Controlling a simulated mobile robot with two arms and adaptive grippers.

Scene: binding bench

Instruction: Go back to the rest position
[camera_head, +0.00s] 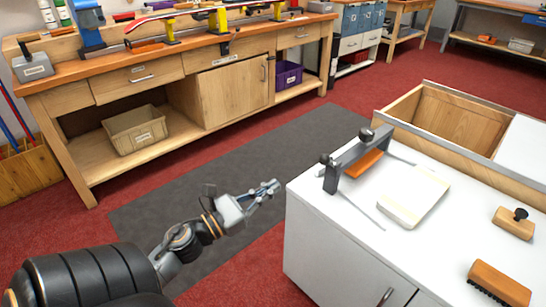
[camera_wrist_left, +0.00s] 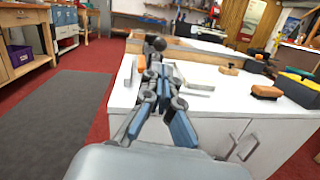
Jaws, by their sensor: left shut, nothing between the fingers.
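My left gripper (camera_head: 268,190) is in the head view, over the grey mat and just left of the white cabinet's corner. Its fingers are shut with nothing between them. In the left wrist view the gripper (camera_wrist_left: 152,90) points toward the white cabinet (camera_wrist_left: 215,125) and hides part of its left end. My left arm comes in from the bottom left of the head view. My right gripper is in neither view.
The white cabinet (camera_head: 330,245) carries a metal clamp frame (camera_head: 350,158), a cream block (camera_head: 415,195), a wooden block with a black knob (camera_head: 514,222) and a brush (camera_head: 498,283). A wooden bench (camera_head: 110,85) stands behind. The grey mat (camera_head: 165,205) is clear floor.

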